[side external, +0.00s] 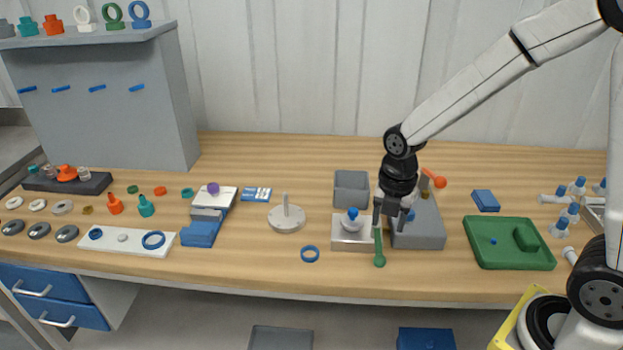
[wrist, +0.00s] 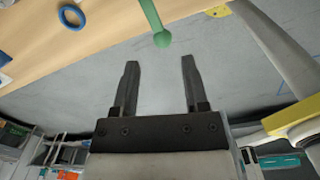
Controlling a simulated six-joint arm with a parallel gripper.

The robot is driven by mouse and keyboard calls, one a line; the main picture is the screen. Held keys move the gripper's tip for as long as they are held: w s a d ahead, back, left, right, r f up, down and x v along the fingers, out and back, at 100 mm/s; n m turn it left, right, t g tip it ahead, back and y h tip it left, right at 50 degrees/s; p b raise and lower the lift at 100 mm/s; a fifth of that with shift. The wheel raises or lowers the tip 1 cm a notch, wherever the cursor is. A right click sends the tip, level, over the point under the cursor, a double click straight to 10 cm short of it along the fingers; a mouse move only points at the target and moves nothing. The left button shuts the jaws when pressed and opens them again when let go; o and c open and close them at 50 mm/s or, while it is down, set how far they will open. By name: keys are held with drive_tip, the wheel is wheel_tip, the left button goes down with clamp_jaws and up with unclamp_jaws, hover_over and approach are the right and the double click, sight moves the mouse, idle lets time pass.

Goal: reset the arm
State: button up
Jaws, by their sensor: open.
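My gripper (side external: 389,220) hangs pointing down over the front middle of the bench, in front of the grey block (side external: 425,232). In the wrist view its two fingers (wrist: 159,66) are spread apart with nothing between them. A green stick with a round end (side external: 379,258) lies by the gripper and reaches over the bench's front edge. In the wrist view the green stick (wrist: 153,22) shows ahead of the fingertips, apart from them. Part of the grey block and of the things on it is hidden behind my gripper.
A metal block (side external: 345,240) with a blue-topped vessel (side external: 352,218) stands just left of my gripper. A grey bin (side external: 351,187) and an orange ball-ended tool (side external: 439,181) are behind. A green tray (side external: 505,262) lies right, a blue ring (side external: 310,254) left.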

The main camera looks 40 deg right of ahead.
drive_tip(key=s+m, duration=0.2)
drive_tip(key=m, duration=0.6)
drive_tip(key=s+m+t, duration=0.1)
drive_tip(key=m, duration=0.7)
drive_tip(key=s+m+t, duration=0.1)
drive_tip(key=s+m, duration=0.1)
drive_tip(key=m, duration=0.6)
drive_tip(key=shift+s+d, duration=0.1)
drive_tip(key=shift+s, duration=0.2)
